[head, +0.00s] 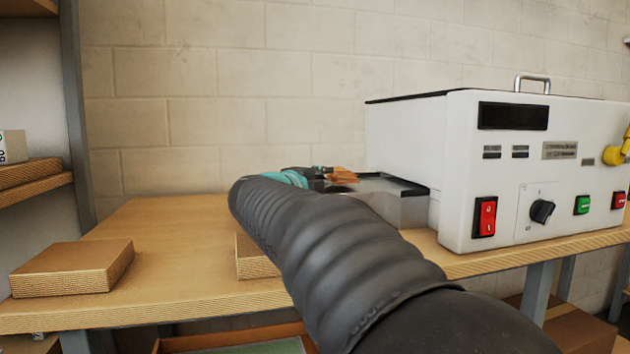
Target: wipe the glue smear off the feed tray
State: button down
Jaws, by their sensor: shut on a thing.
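The feed tray (408,186) is a dark, flat shelf with a grey front, on the left side of the white laminator (455,130). My gripper (324,172) is at the tray's left part, mostly hidden behind my own dark arm. It is shut on a small orange-brown wiping piece (343,175), which looks like a folded cloth or pad. The piece is over or on the tray; I cannot tell whether it touches the surface. I cannot make out the glue smear; my arm and the low viewing angle hide much of the tray.
The wooden bench (170,230) holds a flat cardboard box (75,268) at front left; another box (254,258) is partly behind my arm. The laminator's front has a red switch (485,216) and a black knob (542,211). A shelf rack (75,100) stands at far left.

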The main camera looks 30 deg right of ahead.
jog(key=shift+s+d, duration=0.3)
jog(key=shift+d, duration=0.25)
jog(key=shift+s+d, duration=0.25)
jog(key=shift+d, duration=0.25)
jog(key=shift+f, duration=0.1)
jog(key=shift+a, duration=0.15)
jog(key=shift+w+a+f+p, duration=0.1)
jog(key=shift+w+a+p, duration=0.1)
jog(key=shift+w+a, duration=0.25)
jog(key=shift+w+a+p, duration=0.25)
jog(key=shift+a, duration=0.4)
jog(key=shift+w+a+f+p, duration=0.1)
jog(key=shift+w+a+p, duration=0.1)
jog(key=shift+w+a, duration=0.25)
